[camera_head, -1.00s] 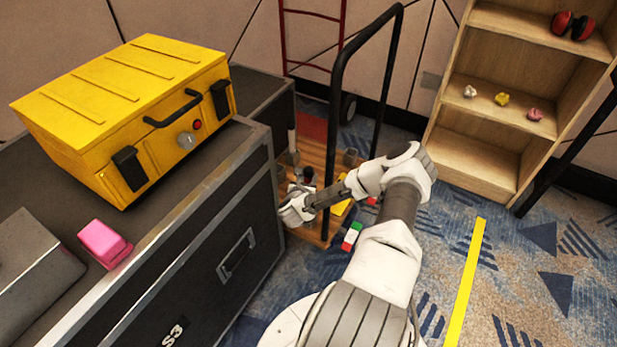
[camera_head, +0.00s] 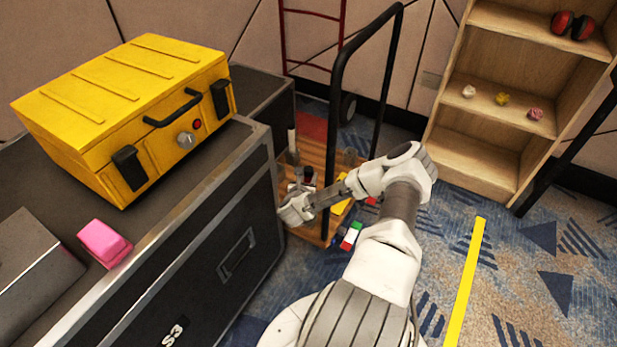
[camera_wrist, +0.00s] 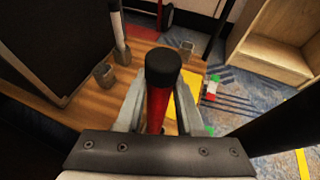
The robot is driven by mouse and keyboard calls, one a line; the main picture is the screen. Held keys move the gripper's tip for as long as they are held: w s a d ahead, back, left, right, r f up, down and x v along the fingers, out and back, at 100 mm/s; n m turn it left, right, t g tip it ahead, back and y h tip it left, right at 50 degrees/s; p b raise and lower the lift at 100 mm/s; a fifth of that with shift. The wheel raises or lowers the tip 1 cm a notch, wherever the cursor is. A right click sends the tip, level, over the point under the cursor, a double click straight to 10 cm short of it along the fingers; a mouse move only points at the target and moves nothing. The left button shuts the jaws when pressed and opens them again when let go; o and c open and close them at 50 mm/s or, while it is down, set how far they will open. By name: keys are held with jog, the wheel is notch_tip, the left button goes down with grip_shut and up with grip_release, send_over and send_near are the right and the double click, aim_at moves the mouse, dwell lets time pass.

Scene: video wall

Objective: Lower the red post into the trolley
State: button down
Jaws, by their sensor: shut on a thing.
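My gripper (camera_wrist: 158,110) is shut on the red post (camera_wrist: 157,108), which has a black cap (camera_wrist: 163,66) and stands roughly upright between the fingers. In the head view the black cap (camera_head: 308,172) shows just beyond my gripper, over the trolley. The trolley has a wooden deck (camera_head: 313,152) and a tall black handle (camera_head: 337,100). Grey cups stand on the deck in the wrist view, one at the left (camera_wrist: 104,74) and one at the back (camera_wrist: 187,47). A pale post (camera_wrist: 117,28) stands in another holder. The red post's lower end is hidden.
A dark flight case (camera_head: 225,235) stands close left of my gripper, with a yellow case (camera_head: 130,110) and a pink block (camera_head: 104,243) on top. A yellow piece (camera_wrist: 187,100) lies beyond the post. A wooden shelf (camera_head: 480,165) is at the right. Patterned carpet is open in front of it.

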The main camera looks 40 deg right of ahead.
notch_tip(320, 180, down, 6)
jog(key=shift+f, duration=0.15)
dwell(1.1)
jog(key=shift+f, duration=0.5)
dwell(1.0)
jog(key=shift+c, duration=2.2)
grip_release()
jog(key=shift+o, duration=0.2)
jog(key=o, duration=0.4)
